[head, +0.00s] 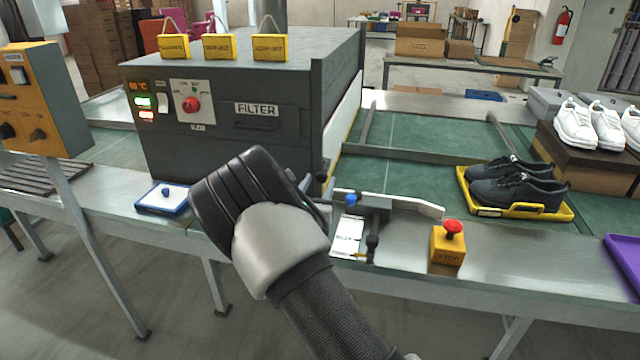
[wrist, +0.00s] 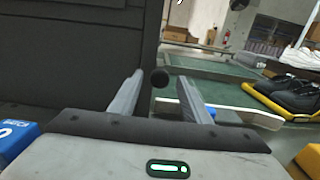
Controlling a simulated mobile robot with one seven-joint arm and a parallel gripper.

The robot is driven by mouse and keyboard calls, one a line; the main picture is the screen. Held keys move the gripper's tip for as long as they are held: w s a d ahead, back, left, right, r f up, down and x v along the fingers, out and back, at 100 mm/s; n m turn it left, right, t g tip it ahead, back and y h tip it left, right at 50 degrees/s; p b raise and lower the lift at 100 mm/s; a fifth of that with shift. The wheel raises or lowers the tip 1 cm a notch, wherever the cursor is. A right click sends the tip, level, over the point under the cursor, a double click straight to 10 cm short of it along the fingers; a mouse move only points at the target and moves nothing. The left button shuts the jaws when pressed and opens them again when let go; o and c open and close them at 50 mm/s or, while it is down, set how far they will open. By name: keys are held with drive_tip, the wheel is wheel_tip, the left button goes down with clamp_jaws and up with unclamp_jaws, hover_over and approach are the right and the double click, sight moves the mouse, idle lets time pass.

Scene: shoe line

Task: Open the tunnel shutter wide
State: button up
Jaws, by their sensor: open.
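The tunnel is a dark grey box marked FILTER (head: 215,80) on the line, left of centre in the head view. Its right end has a dark upright edge and a pale panel (head: 343,118); I cannot tell how far the shutter is open. A small black ball knob (head: 322,177) shows by the tunnel's lower right corner. In the wrist view a black knob (wrist: 160,77) stands between or just beyond the fingertips of my gripper (wrist: 160,80). The fingers are apart and I see no grip on it.
A lever block with a blue knob (head: 352,199) and a yellow stop box (head: 447,247) stand right of my gripper. Dark shoes (head: 515,185) sit in a yellow tray (head: 482,210). A blue-rimmed pad (head: 165,198) lies left. Yellow tags (head: 219,46) stand on the tunnel.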

drive_tip(key=shift+x, duration=0.95)
drive_tip(key=shift+c, duration=0.4)
clamp_jaws()
wheel_tip(320, 180, up, 19)
drive_tip(key=p, duration=1)
drive_tip(key=shift+r, duration=0.1)
drive_tip(key=shift+o, duration=0.4)
unclamp_jaws()
drive_tip(key=shift+s, duration=0.1)
drive_tip(key=v, duration=1.7)
drive_tip(key=shift+s, duration=0.2)
